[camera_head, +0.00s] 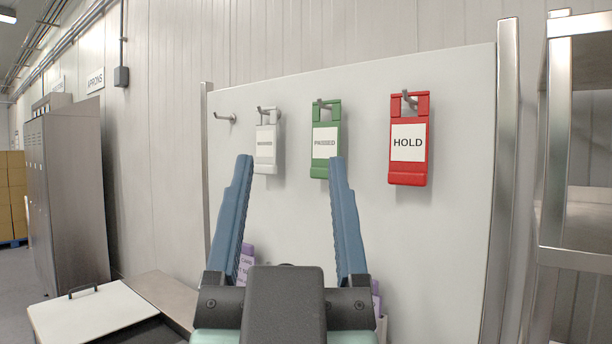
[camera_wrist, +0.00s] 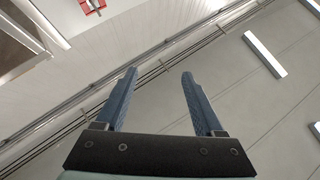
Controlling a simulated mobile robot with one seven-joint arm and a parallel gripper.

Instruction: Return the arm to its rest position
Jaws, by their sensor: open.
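My gripper (camera_head: 291,165) is raised in front of the white panel in the head view, with its two blue fingers spread apart and nothing between them. In the wrist view my gripper (camera_wrist: 159,74) also shows open and empty, against the ceiling and upper wall. The fingers stand in front of the panel between the white tag and the green tag in the picture. My gripper covers the lower middle of the panel.
A white tag (camera_head: 265,150), a green PASSED tag (camera_head: 326,165) and a red HOLD tag (camera_head: 408,165) hang on hooks on the panel (camera_head: 450,230). An empty hook (camera_head: 225,117) is at left. A metal rack (camera_head: 552,180) stands right, a white lid (camera_head: 85,312) lower left.

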